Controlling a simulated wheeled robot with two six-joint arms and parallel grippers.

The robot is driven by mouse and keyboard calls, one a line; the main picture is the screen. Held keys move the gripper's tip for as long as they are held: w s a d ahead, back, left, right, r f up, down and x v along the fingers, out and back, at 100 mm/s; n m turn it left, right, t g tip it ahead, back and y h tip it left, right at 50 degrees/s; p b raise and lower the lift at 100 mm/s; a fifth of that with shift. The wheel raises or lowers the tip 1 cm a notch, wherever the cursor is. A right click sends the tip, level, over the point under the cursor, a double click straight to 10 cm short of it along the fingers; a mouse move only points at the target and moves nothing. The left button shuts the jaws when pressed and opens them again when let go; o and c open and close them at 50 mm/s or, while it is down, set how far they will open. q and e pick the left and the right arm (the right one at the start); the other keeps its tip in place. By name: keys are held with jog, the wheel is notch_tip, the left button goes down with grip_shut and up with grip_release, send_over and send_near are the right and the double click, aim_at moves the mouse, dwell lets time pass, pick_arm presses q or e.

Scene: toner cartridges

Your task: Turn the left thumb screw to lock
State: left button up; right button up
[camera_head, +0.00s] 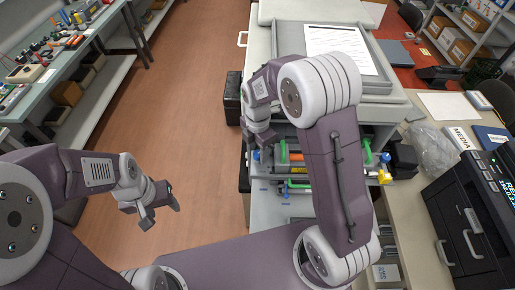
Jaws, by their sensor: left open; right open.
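The open front of a grey printer (257,170) shows toner cartridges with coloured parts, among them an orange strip (297,157) and a green handle (283,152). My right gripper (262,143) is open at the left end of this bay, pointing down and close to it. Whether it touches anything there cannot be told. The left thumb screw cannot be made out; the gripper covers part of that end. A small blue part (385,157) and a yellow part (384,177) show at the right end. My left gripper (160,208) is open and empty over the floor, left of the printer.
My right arm crosses in front of the bay and hides its middle. A paper sheet (337,50) lies on top of the printer. A clear plastic bag (432,146) and a black device (475,215) stand on the right counter. The floor (190,90) at left is open.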

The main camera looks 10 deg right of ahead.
jog(key=shift+s+r, duration=0.1)
jog(key=shift+s, duration=0.25)
jog(key=shift+w, duration=0.25)
grip_shut()
pick_arm(q)
jog(key=shift+s, duration=0.15)
jog(key=shift+r, duration=0.1)
pick_arm(e)
jog(key=shift+s, duration=0.1)
